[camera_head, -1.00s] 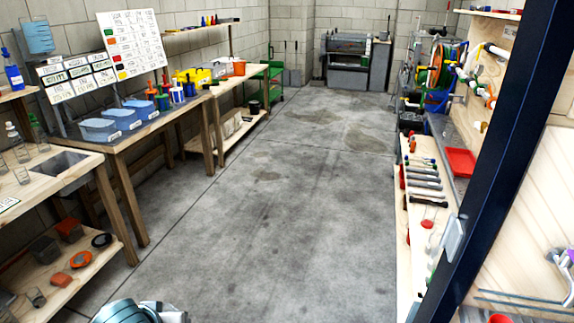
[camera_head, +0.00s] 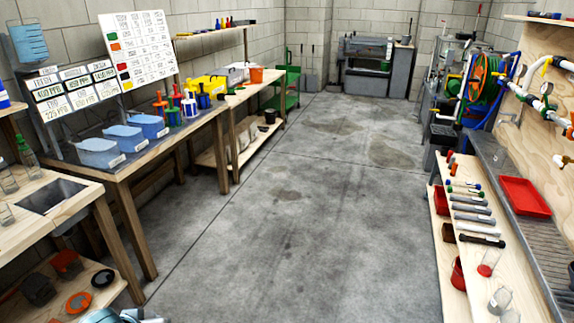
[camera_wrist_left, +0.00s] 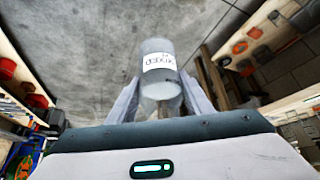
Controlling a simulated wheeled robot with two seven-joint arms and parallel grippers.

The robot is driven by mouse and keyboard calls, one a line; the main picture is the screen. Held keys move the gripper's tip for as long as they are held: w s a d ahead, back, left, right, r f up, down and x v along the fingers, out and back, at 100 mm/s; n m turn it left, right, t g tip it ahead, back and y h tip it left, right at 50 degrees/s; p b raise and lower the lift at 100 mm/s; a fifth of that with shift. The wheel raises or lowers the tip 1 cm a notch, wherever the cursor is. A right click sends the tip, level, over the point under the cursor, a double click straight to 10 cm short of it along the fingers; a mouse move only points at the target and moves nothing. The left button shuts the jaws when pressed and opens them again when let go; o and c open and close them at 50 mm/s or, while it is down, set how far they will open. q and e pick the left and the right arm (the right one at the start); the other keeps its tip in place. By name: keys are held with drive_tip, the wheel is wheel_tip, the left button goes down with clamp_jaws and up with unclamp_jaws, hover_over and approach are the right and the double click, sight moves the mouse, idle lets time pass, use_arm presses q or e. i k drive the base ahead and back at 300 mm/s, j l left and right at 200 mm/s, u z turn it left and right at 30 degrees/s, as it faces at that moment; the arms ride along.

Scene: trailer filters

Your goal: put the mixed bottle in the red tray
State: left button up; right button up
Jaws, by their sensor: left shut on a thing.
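The mixed bottle (camera_wrist_left: 157,50) is a clear, pale container with a white label reading "MIXED", seen in the left wrist view. My left gripper (camera_wrist_left: 160,98) is shut on it, with one finger on each side. The bottle is held over the grey floor. In the head view only a small part of my left arm shows at the bottom edge, and the bottle cannot be made out there. The red tray (camera_head: 525,196) is shallow and looks empty. It lies on the grey ribbed counter on the right, well away from my left gripper. My right gripper is not in view.
The grey floor (camera_head: 290,220) between the two sides is clear. On the left stand wooden tables with blue bins (camera_head: 97,152) and a sink (camera_head: 50,195). On the right, a lower wooden shelf (camera_head: 450,240) holds tools and glassware. Hoses and a reel hang beyond it.

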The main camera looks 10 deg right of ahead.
sight(526, 206)
drive_tip(key=i+z, duration=0.4)
drive_tip(key=i, duration=0.2)
drive_tip(key=i+j+z, duration=0.1)
drive_tip(key=i+z, duration=0.3)
drive_tip(key=i, duration=0.2)
drive_tip(key=i+z, duration=0.25)
drive_tip(key=i, duration=0.35)
drive_tip(key=i+j+z, duration=0.1)
drive_tip(key=i+z, duration=0.15)
drive_tip(key=i, duration=0.3)
drive_tip(key=i+z, duration=0.2)
drive_tip(key=z, duration=0.2)
drive_tip(key=i+z, duration=0.25)
drive_tip(key=z, duration=0.15)
drive_tip(key=i+j+z, duration=0.1)
drive_tip(key=z, duration=0.25)
drive_tip(key=i+z, duration=0.3)
drive_tip(key=z, duration=0.15)
drive_tip(key=i+j+z, duration=0.15)
drive_tip(key=z, duration=0.25)
drive_tip(key=i, duration=0.1)
